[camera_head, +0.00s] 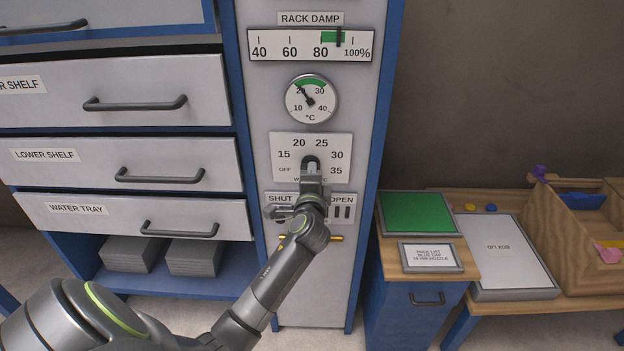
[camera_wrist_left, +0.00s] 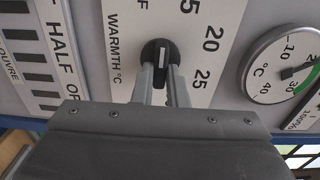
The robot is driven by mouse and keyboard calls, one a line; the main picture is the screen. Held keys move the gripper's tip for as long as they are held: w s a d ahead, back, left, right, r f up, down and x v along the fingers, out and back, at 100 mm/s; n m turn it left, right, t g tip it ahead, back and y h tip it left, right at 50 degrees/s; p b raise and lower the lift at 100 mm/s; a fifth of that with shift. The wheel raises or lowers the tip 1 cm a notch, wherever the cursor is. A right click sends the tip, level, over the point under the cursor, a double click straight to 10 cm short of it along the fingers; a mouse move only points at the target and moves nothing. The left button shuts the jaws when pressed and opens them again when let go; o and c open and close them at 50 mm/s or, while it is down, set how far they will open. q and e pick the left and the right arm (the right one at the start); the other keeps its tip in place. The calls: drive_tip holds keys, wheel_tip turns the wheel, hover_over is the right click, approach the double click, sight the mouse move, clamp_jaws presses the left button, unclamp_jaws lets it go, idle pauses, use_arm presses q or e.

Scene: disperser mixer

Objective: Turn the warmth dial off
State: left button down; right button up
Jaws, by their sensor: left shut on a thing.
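The warmth dial is a small black knob (camera_wrist_left: 160,52) on a white scale plate (camera_head: 283,157) marked OFF, 15, 20, 25, 30 and 35. My left gripper (camera_head: 311,172) reaches up to the plate and partly hides the knob and the WARMTH label in the head view. In the wrist view, my left gripper's two fingers (camera_wrist_left: 164,82) are closed on the knob, one on each side. A white line on the knob's face runs up and down in that turned view. I cannot tell which mark it points to. My right gripper is not in view.
Above the plate are a round °C gauge (camera_head: 311,99) and the rack damp scale (camera_head: 311,46). A louvre slider plate marked SHUT and OPEN (camera_head: 345,198) lies just below, partly behind my left arm. Drawers (camera_head: 115,90) stand left; a small cabinet (camera_head: 415,301) and wooden bench stand right.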

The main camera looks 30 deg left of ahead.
use_arm(q)
drive_tip(key=n+b, duration=0.1)
drive_tip(key=n, duration=0.3)
drive_tip(key=shift+r+b, duration=0.15)
drive_tip(key=shift+b, duration=0.15)
drive_tip(key=shift+n, duration=0.3)
drive_tip(key=c, duration=1.4)
unclamp_jaws()
drive_tip(key=shift+c, duration=0.2)
